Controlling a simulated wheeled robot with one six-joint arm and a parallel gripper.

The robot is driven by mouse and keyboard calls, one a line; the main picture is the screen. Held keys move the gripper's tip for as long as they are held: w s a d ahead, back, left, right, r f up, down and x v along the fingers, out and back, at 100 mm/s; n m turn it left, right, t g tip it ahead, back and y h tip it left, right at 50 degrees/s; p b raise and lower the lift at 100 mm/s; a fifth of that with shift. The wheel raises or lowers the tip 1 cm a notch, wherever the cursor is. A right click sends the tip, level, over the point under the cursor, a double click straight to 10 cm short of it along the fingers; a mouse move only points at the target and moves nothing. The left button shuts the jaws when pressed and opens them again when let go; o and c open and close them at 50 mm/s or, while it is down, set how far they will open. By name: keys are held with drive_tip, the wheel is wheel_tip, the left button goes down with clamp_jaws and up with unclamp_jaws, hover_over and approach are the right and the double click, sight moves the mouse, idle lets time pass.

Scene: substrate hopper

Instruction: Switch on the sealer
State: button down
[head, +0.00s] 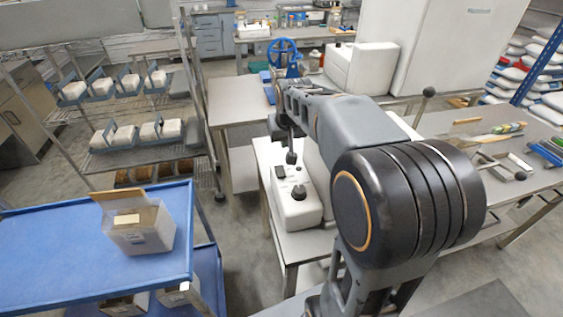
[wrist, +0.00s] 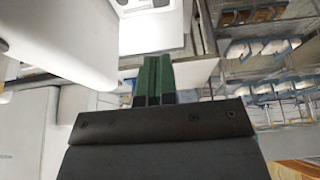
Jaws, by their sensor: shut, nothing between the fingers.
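The sealer appears to be the white box (head: 296,212) on the metal table in the middle of the head view. Its top carries a black round knob (head: 299,192) and a small dark switch-like part (head: 280,171). My gripper (head: 291,155) hangs over its far end, and the head view does not show whether it touches. My arm hides the box's right side. In the wrist view the green fingers of my gripper (wrist: 154,62) are closed together and empty. A white casing (wrist: 152,32), likely the sealer, lies just beyond the fingertips.
A blue cart (head: 70,245) with a clear box (head: 140,232) stands at left. A wire rack (head: 150,95) with white bags is behind it. Open floor lies between cart and sealer table.

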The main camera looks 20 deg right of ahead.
sight(281, 167)
drive_tip(key=p+x, duration=0.2)
drive_tip(key=x, duration=1.2)
